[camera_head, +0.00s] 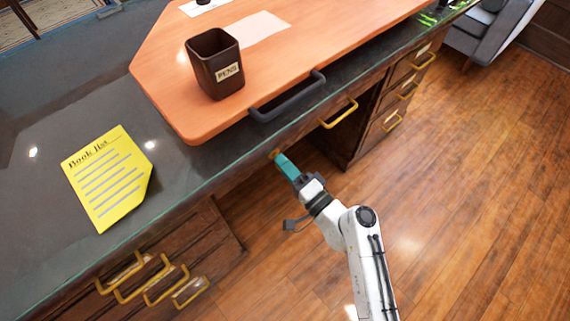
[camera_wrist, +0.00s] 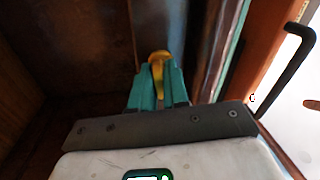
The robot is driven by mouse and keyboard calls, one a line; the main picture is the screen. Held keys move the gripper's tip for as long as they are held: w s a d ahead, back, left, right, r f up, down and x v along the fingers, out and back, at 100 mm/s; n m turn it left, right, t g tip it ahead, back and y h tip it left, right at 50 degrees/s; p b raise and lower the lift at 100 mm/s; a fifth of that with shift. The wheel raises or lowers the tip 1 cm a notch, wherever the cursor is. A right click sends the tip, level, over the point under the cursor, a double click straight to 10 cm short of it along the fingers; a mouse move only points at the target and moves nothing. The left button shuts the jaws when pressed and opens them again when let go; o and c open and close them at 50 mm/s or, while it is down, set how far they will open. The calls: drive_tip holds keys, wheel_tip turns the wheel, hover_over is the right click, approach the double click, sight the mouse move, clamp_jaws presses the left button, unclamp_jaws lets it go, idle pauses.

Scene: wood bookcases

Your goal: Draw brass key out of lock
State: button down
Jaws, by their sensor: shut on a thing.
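The brass key (camera_wrist: 158,66) shows in the wrist view as a yellow piece between the teal fingers of my gripper (camera_wrist: 158,88). The fingers are shut on it. In the head view my gripper (camera_head: 281,160) reaches the front edge of the desk, just below the glass top. A small bit of brass (camera_head: 275,154) shows at the fingertips there. The lock is hidden behind the key and fingers, so I cannot tell how deep the key sits.
An orange board (camera_head: 200,118) with a dark handle (camera_head: 288,97) lies on the desk, bearing a brown pens cup (camera_head: 214,64). A yellow book list (camera_head: 108,178) lies at left. Drawers with brass handles (camera_head: 166,283) flank the knee space. The wood floor (camera_head: 470,200) at right is clear.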

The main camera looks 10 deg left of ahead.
drive_tip(key=shift+s+d+f, duration=0.1)
drive_tip(key=shift+s+d, duration=0.3)
drive_tip(key=shift+d, duration=0.15)
idle(0.6)
drive_tip(key=b+v, duration=0.1)
drive_tip(key=v, duration=0.8)
drive_tip(key=shift+s+d, duration=0.3)
idle(1.7)
